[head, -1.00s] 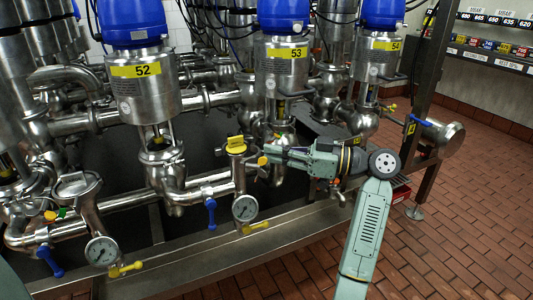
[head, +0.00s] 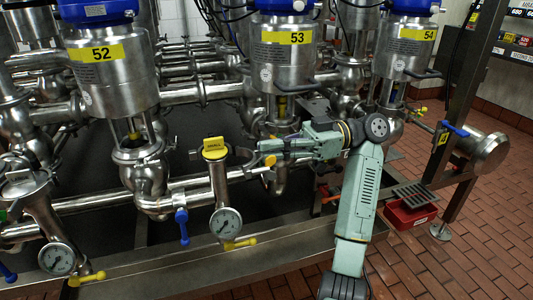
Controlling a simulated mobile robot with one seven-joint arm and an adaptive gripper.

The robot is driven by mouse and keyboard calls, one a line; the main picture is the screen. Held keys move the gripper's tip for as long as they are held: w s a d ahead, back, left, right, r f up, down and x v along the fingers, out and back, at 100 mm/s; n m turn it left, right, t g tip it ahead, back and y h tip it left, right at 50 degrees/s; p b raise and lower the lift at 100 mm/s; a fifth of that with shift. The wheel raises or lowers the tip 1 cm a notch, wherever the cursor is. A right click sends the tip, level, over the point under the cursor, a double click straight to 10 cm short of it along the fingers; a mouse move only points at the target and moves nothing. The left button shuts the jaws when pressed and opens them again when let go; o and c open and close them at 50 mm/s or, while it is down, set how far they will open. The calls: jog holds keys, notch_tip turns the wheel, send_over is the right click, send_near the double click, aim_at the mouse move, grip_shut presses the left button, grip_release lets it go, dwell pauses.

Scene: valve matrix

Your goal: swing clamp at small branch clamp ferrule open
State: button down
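A steel pipe fitting with a yellow labelled cap (head: 213,148) stands upright in front of valve 53. A small yellow part (head: 269,161) shows on the right of it, just below my gripper's tip; it may belong to the clamp. My gripper (head: 263,149) reaches in from the right, level with the yellow cap and apart from it. The ferrule and clamp body are too small and partly covered to make out. My fingers are too small in view to tell whether they touch the yellow part or how far they are open.
A pressure gauge (head: 226,222) and a yellow lever (head: 240,243) sit below the cap. A blue valve handle (head: 182,225) hangs to the left. Valve 53 (head: 287,60) rises behind my gripper. A red crate (head: 410,215) stands at the right, with open brick floor in front.

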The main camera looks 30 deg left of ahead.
jog(key=shift+w+a+f+n+g+h+b, duration=0.15)
jog(key=shift+w+n+g+h+b, duration=0.1)
jog(key=shift+n+g+h+b, duration=0.25)
jog(key=shift+w+a+r+n+g+h+b, duration=0.1)
jog(key=shift+w+n+g+h+b, duration=0.15)
jog(key=shift+h+b, duration=0.3)
jog(key=c, duration=1.8)
grip_release()
jog(key=v, duration=0.7)
jog(key=shift+w, duration=0.2)
jog(key=shift+d, duration=0.1)
jog(key=shift+f, duration=0.1)
